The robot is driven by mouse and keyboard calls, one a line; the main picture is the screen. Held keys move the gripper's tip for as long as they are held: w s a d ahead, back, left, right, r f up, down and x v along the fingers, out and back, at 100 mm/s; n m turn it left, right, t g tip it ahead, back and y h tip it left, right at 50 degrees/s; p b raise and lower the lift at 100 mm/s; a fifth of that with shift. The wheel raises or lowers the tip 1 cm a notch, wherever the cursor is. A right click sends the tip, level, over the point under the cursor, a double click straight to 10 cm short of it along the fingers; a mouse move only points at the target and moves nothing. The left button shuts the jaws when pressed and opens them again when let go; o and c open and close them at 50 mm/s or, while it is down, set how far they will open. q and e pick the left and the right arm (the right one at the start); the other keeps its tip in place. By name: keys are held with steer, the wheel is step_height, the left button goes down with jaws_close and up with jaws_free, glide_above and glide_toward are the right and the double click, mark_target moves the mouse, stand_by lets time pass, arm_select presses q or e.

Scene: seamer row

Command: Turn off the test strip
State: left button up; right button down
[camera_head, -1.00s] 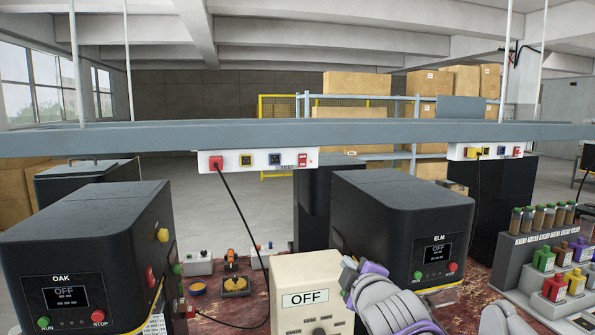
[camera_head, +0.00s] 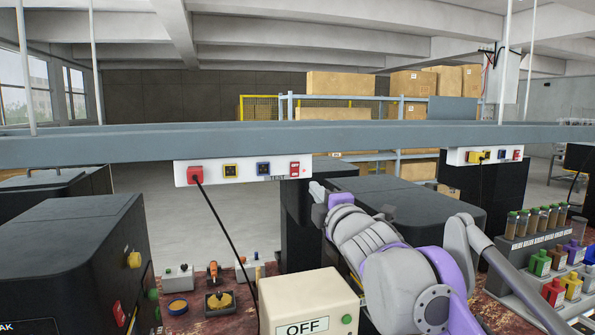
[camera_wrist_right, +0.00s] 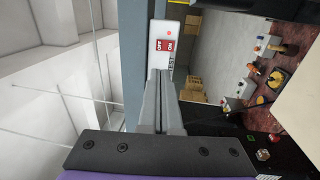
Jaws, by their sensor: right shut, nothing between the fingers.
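The test strip (camera_head: 225,173) is a white power strip mounted under the grey overhead beam in the head view. It carries a red plug with a black cord, a yellow socket, a blue socket and a red rocker switch (camera_head: 294,169) at its right end. In the right wrist view the switch (camera_wrist_right: 165,45) shows OFF and ON markings, beside a red light (camera_wrist_right: 170,33) and the word TEST. My right gripper (camera_head: 318,190) is shut and empty, just below and right of the switch. Its fingers (camera_wrist_right: 160,82) point at the strip's switch end; contact cannot be told. My left gripper is out of view.
A second white strip (camera_head: 457,156) hangs farther right under the beam (camera_head: 400,133). Black machines (camera_head: 75,250) flank the bench. The hanging black cord (camera_head: 226,220) runs left of my gripper.

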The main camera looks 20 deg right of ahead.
mark_target(294, 166)
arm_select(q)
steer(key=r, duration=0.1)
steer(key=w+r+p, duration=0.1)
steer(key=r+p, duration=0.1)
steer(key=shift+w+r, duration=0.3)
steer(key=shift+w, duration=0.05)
arm_select(e)
steer(key=w, duration=0.4)
steer(key=w+r, duration=0.1)
steer(key=w, duration=0.8)
steer(key=shift+w+a+r, duration=0.25)
steer(key=shift+w+r, duration=0.1)
steer(key=shift+s, duration=0.15)
